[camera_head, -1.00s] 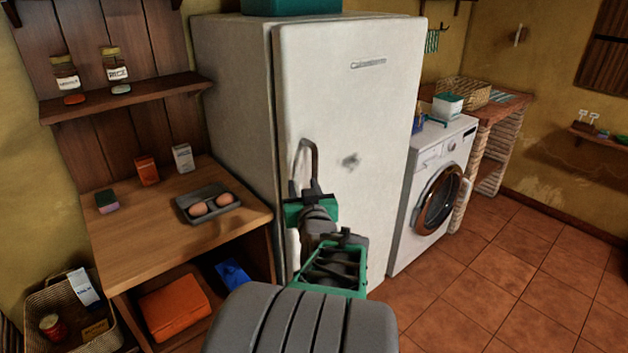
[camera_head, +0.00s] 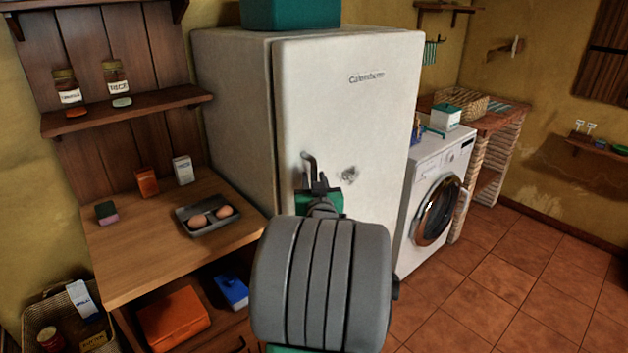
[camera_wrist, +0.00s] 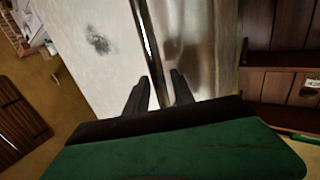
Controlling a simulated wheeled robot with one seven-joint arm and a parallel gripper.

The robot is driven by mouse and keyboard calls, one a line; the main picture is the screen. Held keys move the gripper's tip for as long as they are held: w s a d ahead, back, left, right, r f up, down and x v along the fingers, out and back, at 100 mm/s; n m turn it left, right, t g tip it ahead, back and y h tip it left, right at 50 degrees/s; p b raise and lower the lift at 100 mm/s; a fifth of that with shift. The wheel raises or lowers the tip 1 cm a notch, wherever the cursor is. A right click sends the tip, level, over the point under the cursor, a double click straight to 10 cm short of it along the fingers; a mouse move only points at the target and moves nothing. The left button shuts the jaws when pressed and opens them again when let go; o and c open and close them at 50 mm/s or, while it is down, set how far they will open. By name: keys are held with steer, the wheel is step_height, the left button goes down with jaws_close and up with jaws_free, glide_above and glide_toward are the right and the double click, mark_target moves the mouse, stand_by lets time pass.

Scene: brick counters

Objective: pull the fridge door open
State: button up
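The white fridge (camera_head: 232,110) stands against the back wall, with its tall door (camera_head: 345,120) facing me. No clear gap shows between door and body. The curved metal handle (camera_head: 309,165) is near the door's left edge. My gripper (camera_head: 319,184) is at the handle, largely hidden behind my own arm in the head view. In the wrist view, the handle bar (camera_wrist: 147,38) runs between the two dark fingers of my gripper (camera_wrist: 159,80). The handle's lower part is hidden.
A teal box (camera_head: 290,13) is on top of the fridge. The tiled floor (camera_head: 500,290) at right is clear.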

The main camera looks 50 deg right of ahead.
jaws_close()
stand_by(1.1)
